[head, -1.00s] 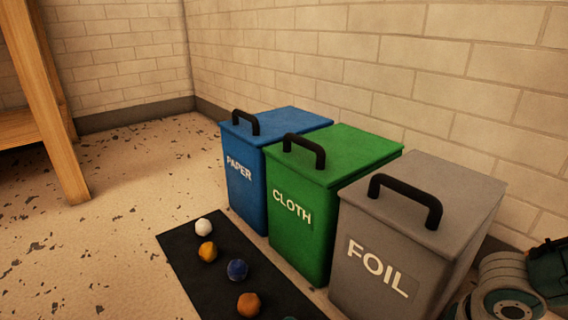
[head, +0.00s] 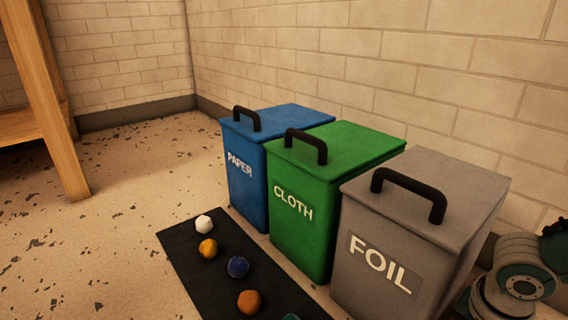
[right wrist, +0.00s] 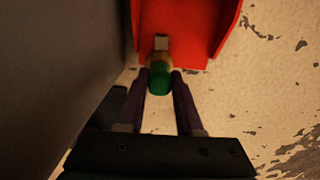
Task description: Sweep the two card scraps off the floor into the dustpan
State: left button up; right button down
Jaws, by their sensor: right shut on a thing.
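A red dustpan (right wrist: 186,28) with raised side walls lies at the top of the right wrist view, its narrow end towards me. My right gripper (right wrist: 161,76) is shut on a short green handle (right wrist: 159,80) with a yellowish upper end. The handle sits at the dustpan's near end, beside a small pale stub; I cannot tell for sure whether it is part of the pan. No card scraps can be made out in either view. My left gripper is not in view.
Blue PAPER (head: 245,185), green CLOTH (head: 300,220) and grey FOIL (head: 385,270) bins stand by the wall. A black mat (head: 185,245) with several coloured balls lies before them. A wooden leg (head: 52,120) stands at left. The floor (head: 120,210) between is clear.

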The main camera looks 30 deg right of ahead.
jog(key=shift+w+d+b, duration=0.1)
jog(key=shift+d+b, duration=0.35)
jog(key=shift+d, duration=0.45)
jog(key=shift+a+r, duration=0.1)
jog(key=shift+r, duration=0.05)
jog(key=shift+a+r+p, duration=0.1)
jog(key=shift+a+p, duration=0.25)
jog(key=shift+p, duration=0.2)
jog(key=shift+a+p, duration=0.3)
jog(key=shift+a, duration=0.15)
jog(key=shift+r, duration=0.1)
notch_tip(320, 180, up, 7)
jog(key=p, duration=0.7)
